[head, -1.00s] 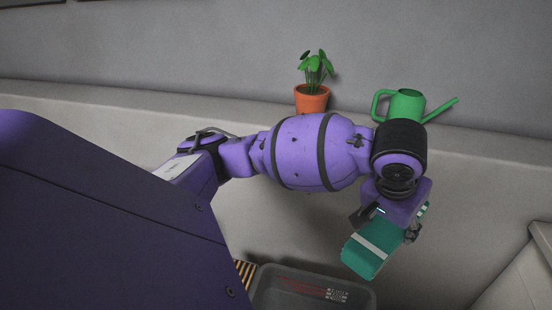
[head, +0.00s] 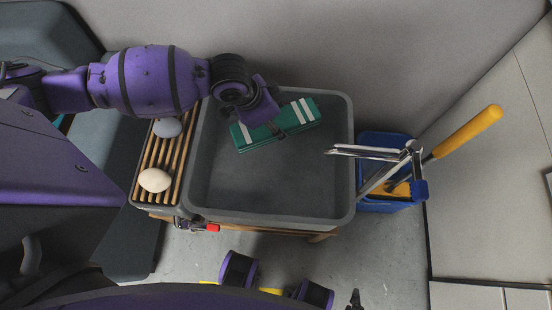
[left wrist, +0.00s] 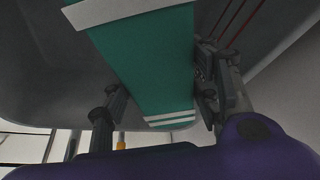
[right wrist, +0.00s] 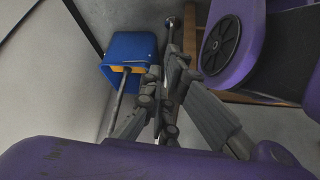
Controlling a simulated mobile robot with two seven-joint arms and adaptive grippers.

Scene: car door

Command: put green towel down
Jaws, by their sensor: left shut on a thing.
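The green towel (head: 290,122) is a folded strip with white stripes. It lies slantwise over the back part of the grey tray (head: 345,190). My left gripper (head: 272,126) is shut on the towel near its middle. In the left wrist view the towel (left wrist: 150,60) sits between the two fingers (left wrist: 155,100), with the tray's grey floor behind it. I cannot tell whether the towel touches the tray floor. In the right wrist view my right gripper (right wrist: 168,75) has its fingers close together, with no towel between them.
A blue bucket (head: 385,203) with a yellow-handled tool (head: 470,130) stands at right. The tray's front half is bare.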

